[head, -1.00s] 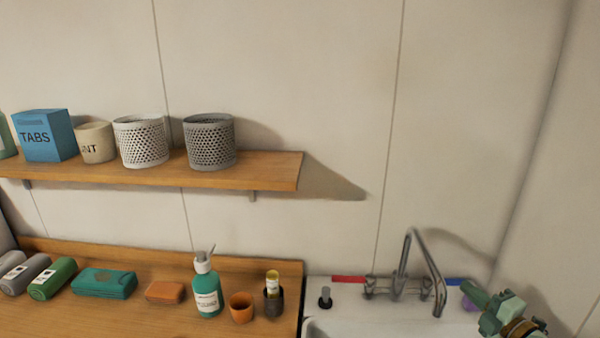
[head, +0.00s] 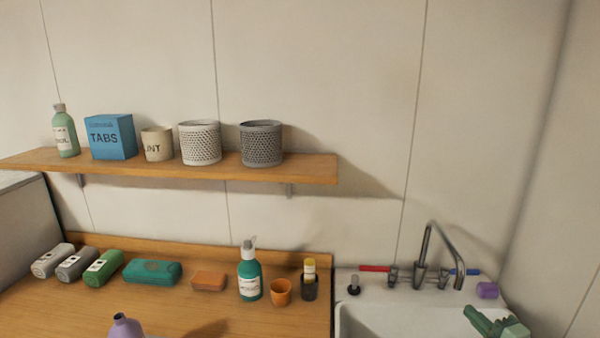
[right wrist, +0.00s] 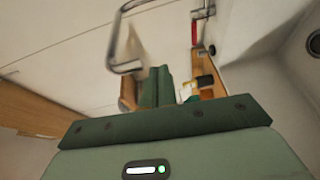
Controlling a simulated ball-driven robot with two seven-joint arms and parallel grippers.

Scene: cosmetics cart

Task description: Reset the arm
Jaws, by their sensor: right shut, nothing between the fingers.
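My right gripper (head: 478,316) is green and shows at the lower right of the head view, over the sink's right side. In the right wrist view its fingers (right wrist: 158,88) are together with nothing between them. A purple item (head: 487,290) lies on the sink's back right corner, just beyond the gripper in the picture. My left gripper is not in view.
The white sink (head: 375,318) has a tall metal tap (head: 420,275). The wooden counter (head: 190,310) holds a teal pump bottle (head: 250,281), an orange cup (head: 281,292) and several other items. A wooden shelf (head: 310,170) above carries containers. A purple bottle (head: 124,327) is cut off below.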

